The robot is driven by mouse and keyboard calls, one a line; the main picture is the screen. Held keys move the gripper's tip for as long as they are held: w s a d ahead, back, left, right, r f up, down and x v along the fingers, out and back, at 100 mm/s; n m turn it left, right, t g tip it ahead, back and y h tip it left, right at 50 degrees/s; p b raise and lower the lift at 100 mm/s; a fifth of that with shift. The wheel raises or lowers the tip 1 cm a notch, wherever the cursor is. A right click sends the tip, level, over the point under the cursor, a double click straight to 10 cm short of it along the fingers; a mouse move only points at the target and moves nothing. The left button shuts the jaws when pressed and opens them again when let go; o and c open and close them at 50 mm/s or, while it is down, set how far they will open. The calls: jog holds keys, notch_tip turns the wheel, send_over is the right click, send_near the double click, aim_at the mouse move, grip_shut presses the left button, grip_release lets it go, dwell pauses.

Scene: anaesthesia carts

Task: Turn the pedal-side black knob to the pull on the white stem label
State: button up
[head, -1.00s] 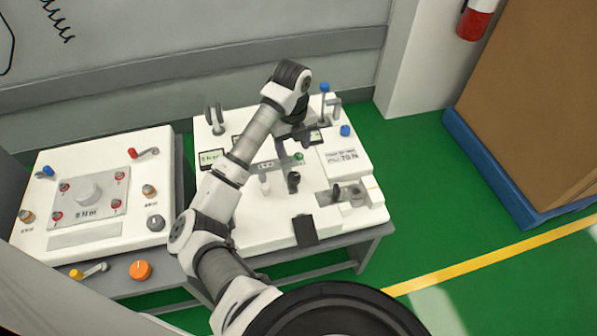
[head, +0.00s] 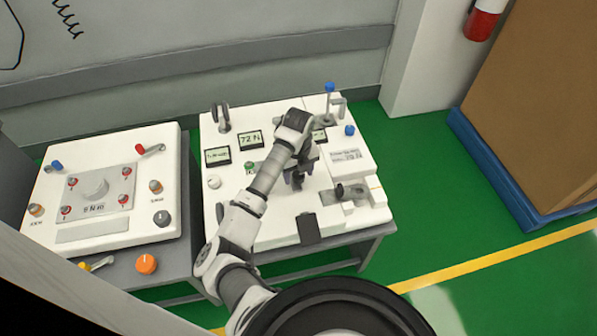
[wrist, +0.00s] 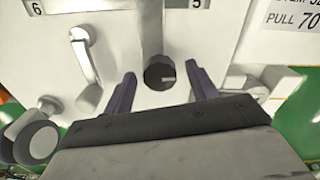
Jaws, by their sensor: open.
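The black knob (wrist: 158,76) shows in the wrist view as a dark round cap with a light mark on its right side. It stands on the white panel below a grey vertical bar. My gripper (wrist: 162,78) is open, with one purple finger on each side of the knob and a gap on both sides. In the head view my gripper (head: 293,182) points down over the right cart and hides the knob. The black pedal (head: 309,229) is at that cart's front edge. The white label (head: 347,156) is to the right; in the wrist view the label (wrist: 300,16) reads "PULL 70", cut off.
A white lever (wrist: 86,56) stands left of the fingers. A grey clamp-like fitting (head: 350,194) is right of my gripper. A display (head: 250,139) reads 72 N. A blue-topped post (head: 330,100) stands at the back. The left cart (head: 100,234) carries several other knobs.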

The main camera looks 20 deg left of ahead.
aim_at(299, 174)
jog(key=shift+c, duration=0.4)
jog(key=c, duration=0.9)
jog(key=shift+a+m+b, duration=0.1)
jog(key=shift+m+b, duration=0.25)
jog(key=shift+m, duration=1.55)
jog(key=o, duration=1)
jog(key=shift+r, duration=0.15)
notch_tip(299, 174, up, 14)
jog(key=shift+f+b, duration=0.15)
jog(key=shift+b, duration=1.1)
